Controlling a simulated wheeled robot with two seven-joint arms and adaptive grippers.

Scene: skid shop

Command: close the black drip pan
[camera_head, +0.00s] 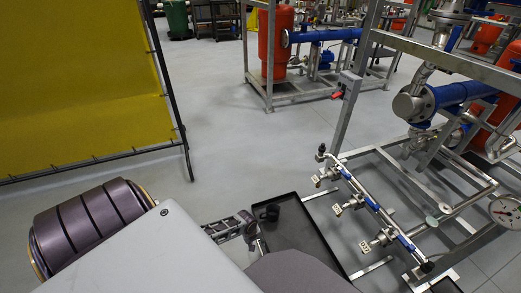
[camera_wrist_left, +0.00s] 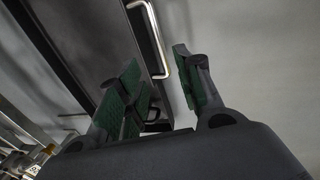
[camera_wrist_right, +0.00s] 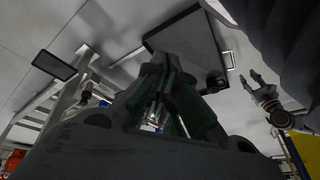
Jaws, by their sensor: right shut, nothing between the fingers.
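The black drip pan (camera_head: 303,238) juts out from beneath the pipe skid, and part of it is hidden by my body. It also shows in the left wrist view (camera_wrist_left: 95,40) and the right wrist view (camera_wrist_right: 188,40). Its bright bar handle (camera_wrist_left: 152,38) runs along its outer edge. My left gripper (camera_head: 258,236) is at the pan's near left edge. In the left wrist view (camera_wrist_left: 155,58) its green-padded fingers are apart, with the handle's end appearing between them; I cannot tell whether they touch it. My right gripper (camera_wrist_right: 163,78) is shut and empty, seen against the pan.
A small dark cup-like object (camera_head: 267,212) appears at the pan's left corner. The pipe skid (camera_head: 376,205) with blue pipe and valves stands right of the pan. A yellow screen (camera_head: 80,85) stands at left. The grey floor between is clear.

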